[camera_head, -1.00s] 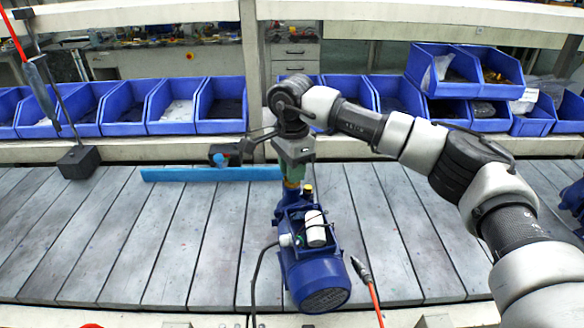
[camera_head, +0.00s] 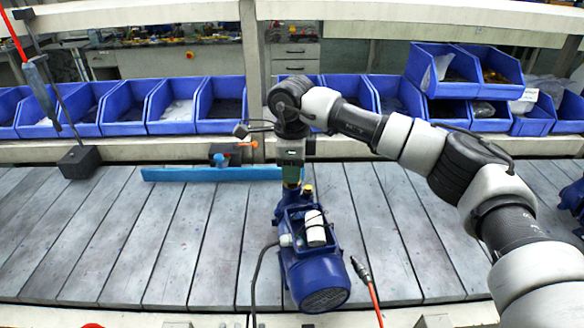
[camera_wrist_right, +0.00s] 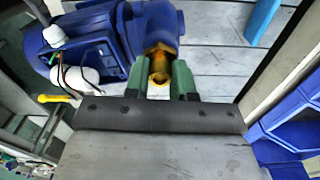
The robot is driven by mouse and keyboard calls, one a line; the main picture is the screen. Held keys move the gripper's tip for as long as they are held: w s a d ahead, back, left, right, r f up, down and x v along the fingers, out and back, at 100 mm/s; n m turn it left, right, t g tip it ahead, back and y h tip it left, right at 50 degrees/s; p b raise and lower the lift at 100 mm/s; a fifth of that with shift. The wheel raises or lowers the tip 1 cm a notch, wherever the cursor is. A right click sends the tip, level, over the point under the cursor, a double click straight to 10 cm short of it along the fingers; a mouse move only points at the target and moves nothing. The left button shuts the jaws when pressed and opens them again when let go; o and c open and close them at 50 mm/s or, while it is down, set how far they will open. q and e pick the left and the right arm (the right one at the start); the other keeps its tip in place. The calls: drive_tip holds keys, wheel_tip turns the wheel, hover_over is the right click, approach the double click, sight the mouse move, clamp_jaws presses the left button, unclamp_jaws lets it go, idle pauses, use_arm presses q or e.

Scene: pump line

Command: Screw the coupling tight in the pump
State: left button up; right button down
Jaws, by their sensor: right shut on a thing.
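The blue pump (camera_head: 314,262) stands on the slatted bench in the head view, its motor end toward me. It also shows in the right wrist view (camera_wrist_right: 100,42). My right gripper (camera_head: 291,180) points down over the pump's far end. In the right wrist view its green fingers (camera_wrist_right: 161,82) are shut on the brass coupling (camera_wrist_right: 159,68), which sits at the pump's port. How deep the coupling is seated I cannot tell. My left gripper is not in view.
A blue bar (camera_head: 190,174) lies behind the pump, with a small valve-like part (camera_head: 221,160) beside it. Blue bins (camera_head: 178,104) line the back. A black block (camera_head: 79,161) stands at left. A red-cabled tool (camera_head: 366,282) lies right of the pump.

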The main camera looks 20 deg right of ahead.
idle(0.3)
drive_tip(key=m, duration=0.3)
drive_tip(key=shift+m, duration=0.4)
drive_tip(key=c, duration=1)
unclamp_jaws()
drive_tip(key=shift+n, duration=1.8)
